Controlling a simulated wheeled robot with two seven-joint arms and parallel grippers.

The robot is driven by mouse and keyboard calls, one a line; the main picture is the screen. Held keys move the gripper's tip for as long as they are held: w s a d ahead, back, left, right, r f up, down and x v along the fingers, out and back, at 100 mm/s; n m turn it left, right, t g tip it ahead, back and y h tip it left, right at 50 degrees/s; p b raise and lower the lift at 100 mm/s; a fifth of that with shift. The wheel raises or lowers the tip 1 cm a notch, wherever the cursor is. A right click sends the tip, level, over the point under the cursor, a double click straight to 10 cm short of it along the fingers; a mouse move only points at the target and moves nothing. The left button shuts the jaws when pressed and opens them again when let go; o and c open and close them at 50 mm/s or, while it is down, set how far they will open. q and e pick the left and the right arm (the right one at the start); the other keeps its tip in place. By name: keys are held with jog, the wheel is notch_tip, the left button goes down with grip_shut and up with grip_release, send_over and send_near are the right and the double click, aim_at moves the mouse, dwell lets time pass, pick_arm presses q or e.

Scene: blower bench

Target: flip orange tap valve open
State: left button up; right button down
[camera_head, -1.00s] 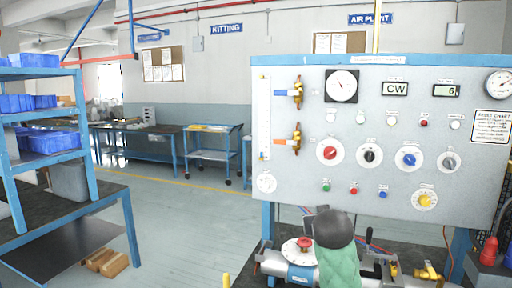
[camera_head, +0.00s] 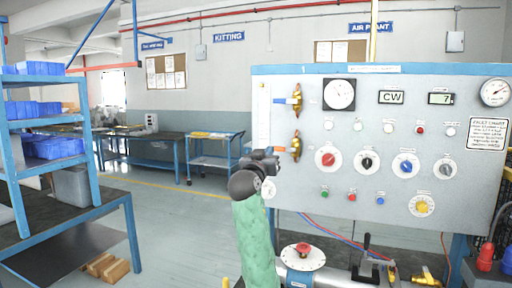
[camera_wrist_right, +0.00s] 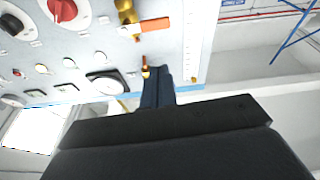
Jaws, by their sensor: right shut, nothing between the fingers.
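On the panel (camera_head: 340,120), two brass tap valves are at the left, one above the other. The lower valve (camera_head: 296,145) has an orange handle (camera_head: 280,149) pointing left. It also shows in the right wrist view, with the brass body (camera_wrist_right: 130,15) and its orange handle (camera_wrist_right: 155,24) sideways. The upper valve (camera_head: 297,98) has a handle to its left, with a bluish tint. My right gripper (camera_head: 273,158) is shut and empty, just below and left of the lower valve. Its dark fingers (camera_wrist_right: 157,78) show in the wrist view, apart from the orange handle; exact depth is unclear.
Round knobs, lamps, gauges and small buttons cover the panel to the right. A pipe assembly with a red-topped flange (camera_head: 303,252) lies on the bench below. A blue shelf rack (camera_head: 85,150) stands at left. The floor between is clear.

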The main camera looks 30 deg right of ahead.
aim_at(279, 149)
pick_arm(q)
jog(key=shift+w+r, duration=0.55)
jog(key=shift+w, duration=0.35)
pick_arm(e)
jog(key=shift+a+r+m+t+h, duration=0.15)
jog(key=shift+r+m+t+h, duration=0.2)
jog(key=shift+r, duration=0.25)
pick_arm(q)
jog(key=shift+s+d, duration=0.1)
jog(key=shift+s, duration=0.1)
pick_arm(e)
jog(key=shift+r, duration=0.1)
